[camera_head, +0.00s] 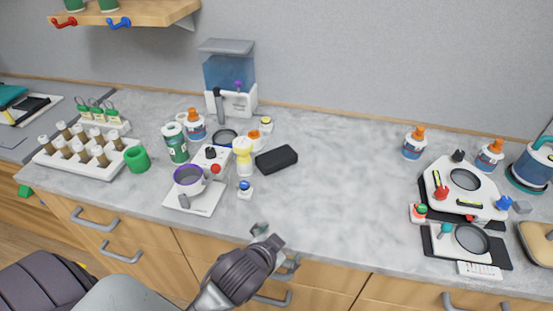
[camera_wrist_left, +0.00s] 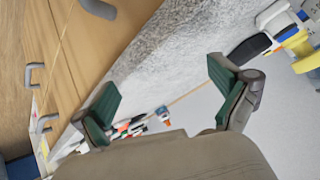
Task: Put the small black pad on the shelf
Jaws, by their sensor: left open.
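The small black pad (camera_head: 276,160) lies flat on the grey marble counter, right of a yellow-and-white bottle. A dark block at the upper right of the left wrist view (camera_wrist_left: 250,49) looks like the same pad. The wooden shelf (camera_head: 150,16) is on the wall at the upper left, only partly in view. My left gripper (camera_head: 276,250) is open and empty at the counter's front edge, nearer to me than the pad and apart from it. Its two green-padded fingers are spread in the left wrist view (camera_wrist_left: 166,98). My right gripper is not in view.
Left of the pad stand a scale with a purple-rimmed cup (camera_head: 189,179), bottles and a blue-tank machine (camera_head: 230,80). A vial rack (camera_head: 80,158) and green cup (camera_head: 137,159) are farther left. White devices (camera_head: 465,190) stand right. The counter's middle is clear.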

